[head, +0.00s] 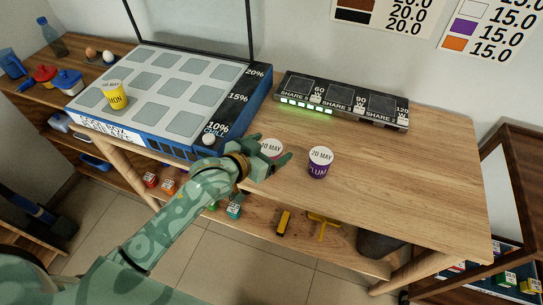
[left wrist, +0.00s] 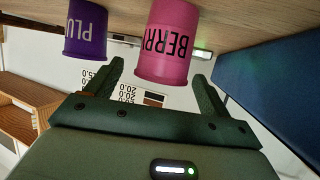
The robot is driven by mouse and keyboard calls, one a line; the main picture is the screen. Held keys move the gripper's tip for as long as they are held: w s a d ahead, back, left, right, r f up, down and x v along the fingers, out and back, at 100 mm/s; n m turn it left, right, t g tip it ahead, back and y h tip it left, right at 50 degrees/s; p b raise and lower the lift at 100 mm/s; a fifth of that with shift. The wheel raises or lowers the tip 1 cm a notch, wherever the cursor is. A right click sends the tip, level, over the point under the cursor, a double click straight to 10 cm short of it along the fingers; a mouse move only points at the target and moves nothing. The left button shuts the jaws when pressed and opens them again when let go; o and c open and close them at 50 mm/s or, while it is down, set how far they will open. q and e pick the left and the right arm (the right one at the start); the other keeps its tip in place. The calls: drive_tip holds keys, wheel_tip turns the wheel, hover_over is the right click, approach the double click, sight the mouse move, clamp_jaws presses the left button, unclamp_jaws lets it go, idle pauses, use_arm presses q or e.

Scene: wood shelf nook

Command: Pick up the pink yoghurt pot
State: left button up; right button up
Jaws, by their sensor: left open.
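The pink yoghurt pot (left wrist: 168,45), lettered BERRY, stands on the wooden table. In the head view its pale lid (head: 271,146), dated "MAY", shows above my left gripper (head: 272,163), which hides most of its body. In the left wrist view the picture is upside down and the pot is just ahead of and between the two fingertips of my left gripper (left wrist: 157,72). The gripper is open, with a gap visible on both sides of the pot. My right gripper is in neither view.
A purple PLUM pot (head: 319,163) stands close to the right of the pink pot; it also shows in the left wrist view (left wrist: 85,32). A blue cool box (head: 262,93) bearing a yellow pot (head: 114,96) is at left. A black display strip (head: 345,103) lies behind. The table's right side is clear.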

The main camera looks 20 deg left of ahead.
sight(270, 148)
use_arm(q)
drive_tip(key=b+x, duration=0.1)
drive_tip(key=x, duration=0.2)
drive_tip(key=shift+w+f, duration=0.1)
drive_tip(key=shift+f, duration=0.1)
drive_tip(key=shift+r, duration=0.1)
drive_tip(key=c, duration=1.1)
